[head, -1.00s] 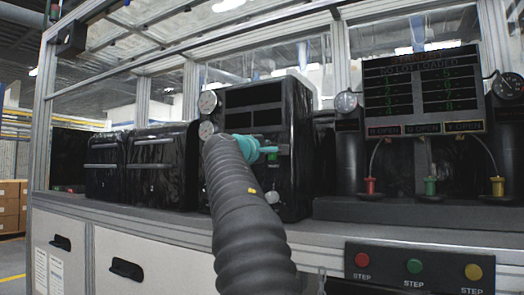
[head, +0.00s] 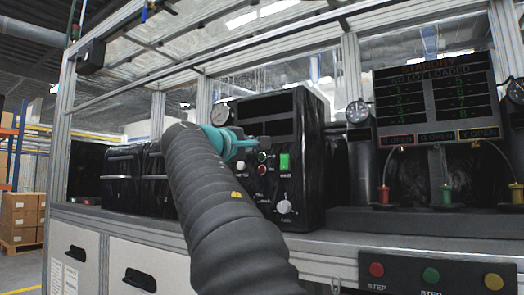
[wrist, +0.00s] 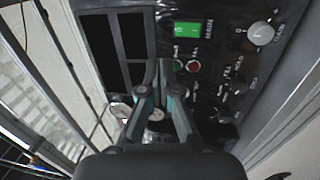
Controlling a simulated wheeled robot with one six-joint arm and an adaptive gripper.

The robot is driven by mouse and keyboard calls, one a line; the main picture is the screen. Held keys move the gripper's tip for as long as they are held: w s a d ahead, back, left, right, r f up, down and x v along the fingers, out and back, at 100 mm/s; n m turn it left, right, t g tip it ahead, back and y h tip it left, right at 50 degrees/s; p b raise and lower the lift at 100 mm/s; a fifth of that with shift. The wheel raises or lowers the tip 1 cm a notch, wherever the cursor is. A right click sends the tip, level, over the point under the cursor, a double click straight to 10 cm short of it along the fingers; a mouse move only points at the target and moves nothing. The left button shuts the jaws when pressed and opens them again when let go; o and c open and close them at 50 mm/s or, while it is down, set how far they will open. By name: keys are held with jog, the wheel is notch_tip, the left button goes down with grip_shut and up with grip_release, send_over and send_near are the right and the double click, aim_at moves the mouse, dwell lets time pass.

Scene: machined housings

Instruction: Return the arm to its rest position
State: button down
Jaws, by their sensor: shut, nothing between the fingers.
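My gripper (head: 258,143) is at the end of my dark ribbed arm, in front of the black control box (head: 306,152) on the bench. In the wrist view my gripper (wrist: 157,70) has its two fingers close together with nothing between them. Behind them is the box's panel, with a lit green button (wrist: 187,29), a red button (wrist: 192,67) and a large white knob (wrist: 261,33). The gap between the fingertips and the panel is hard to judge. My arm hides part of the box's left side in the head view.
Black wrapped housings (head: 120,175) stand left of the control box. At right are a display board (head: 436,98), gauges, and red, green and yellow fittings. A step-button panel (head: 432,272) is on the bench front.

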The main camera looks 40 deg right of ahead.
jog(key=shift+a, duration=0.2)
dwell(0.5)
jog(key=w+a+f+t+y, duration=0.15)
jog(key=w+f+y, duration=0.4)
jog(key=f, duration=0.75)
jog(key=s+a+f+m+y, duration=0.1)
jog(key=a+f+y, duration=0.15)
jog(key=f, duration=0.55)
jog(key=a+f+y, duration=0.1)
jog(key=a+f, duration=0.2)
jog(key=f, duration=0.4)
jog(key=s+a+f+m+g+y, duration=0.1)
jog(key=s+a+f+y, duration=0.2)
jog(key=s+a+f, duration=0.3)
jog(key=s+a+f+m+g+y, duration=0.1)
jog(key=s+a+f+y, duration=0.2)
jog(key=s+a+f, duration=0.3)
jog(key=s+a+f+m+g+y, duration=0.1)
jog(key=s+a+f+y, duration=0.2)
jog(key=s+f, duration=1.1)
jog(key=shift+s+a+f, duration=0.25)
jog(key=shift+a+f, duration=0.75)
jog(key=shift+a, duration=0.45)
